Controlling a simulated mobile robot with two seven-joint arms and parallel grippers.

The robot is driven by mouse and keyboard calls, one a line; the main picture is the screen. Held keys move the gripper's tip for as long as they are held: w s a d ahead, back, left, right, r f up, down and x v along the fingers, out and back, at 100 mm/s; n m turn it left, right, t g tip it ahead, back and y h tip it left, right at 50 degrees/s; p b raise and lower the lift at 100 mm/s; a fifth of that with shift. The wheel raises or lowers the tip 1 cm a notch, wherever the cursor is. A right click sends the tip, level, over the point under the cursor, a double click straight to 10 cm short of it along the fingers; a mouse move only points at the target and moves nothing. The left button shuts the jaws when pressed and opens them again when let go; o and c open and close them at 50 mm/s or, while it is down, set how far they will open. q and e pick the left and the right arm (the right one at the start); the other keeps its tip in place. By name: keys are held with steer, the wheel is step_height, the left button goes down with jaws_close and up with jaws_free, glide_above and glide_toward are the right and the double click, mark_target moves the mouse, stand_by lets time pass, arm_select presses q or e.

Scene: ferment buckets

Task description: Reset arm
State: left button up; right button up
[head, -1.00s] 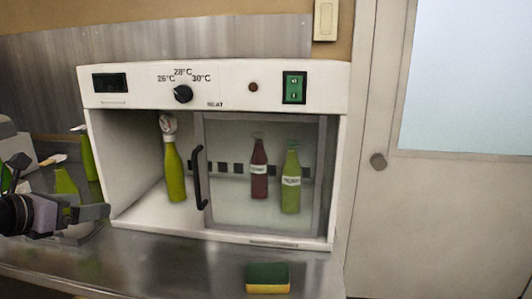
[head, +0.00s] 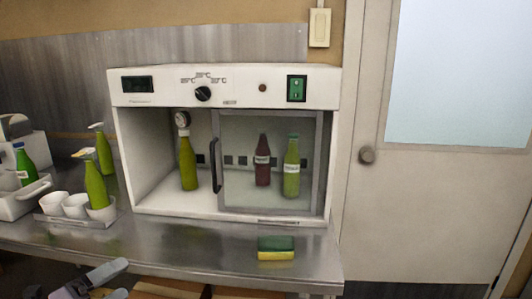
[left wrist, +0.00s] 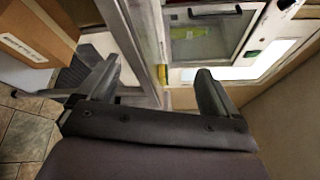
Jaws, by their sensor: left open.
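My left gripper (head: 112,281) is low at the bottom left of the head view, below and in front of the counter's front edge. In the left wrist view its two fingers (left wrist: 155,88) are spread apart with nothing between them. The white incubator (head: 228,76) stands on the steel counter with its sliding glass door (head: 228,176) covering the right part. A green bottle with a gauge (head: 187,165) stands in the open left part. A red bottle (head: 262,165) and another green bottle (head: 291,170) show behind the glass. My right gripper does not show.
A green and yellow sponge (head: 276,248) lies near the counter's front edge (head: 190,262). At the left stand a tray with white cups (head: 75,205), more green bottles (head: 95,185) and a white bin (head: 12,207). A cardboard box (left wrist: 40,30) shows in the left wrist view. A door is at the right.

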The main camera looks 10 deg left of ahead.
arm_select(q)
steer(key=s+d+f+n+g+y+p, duration=0.1)
steer(key=s+d+f+n+g, duration=0.2)
steer(key=s+d+f+n, duration=0.3)
steer(key=s+d+f+n+g+y, duration=0.2)
steer(key=s+d+f+n, duration=0.4)
steer(key=d+f+n, duration=0.7)
step_height(320, 180, down, 2)
steer(key=n, duration=0.3)
steer(key=shift+s+f+n+g+p, duration=0.2)
steer(key=shift+s+n+g+p, duration=0.1)
steer(key=shift+s+g+p, duration=0.1)
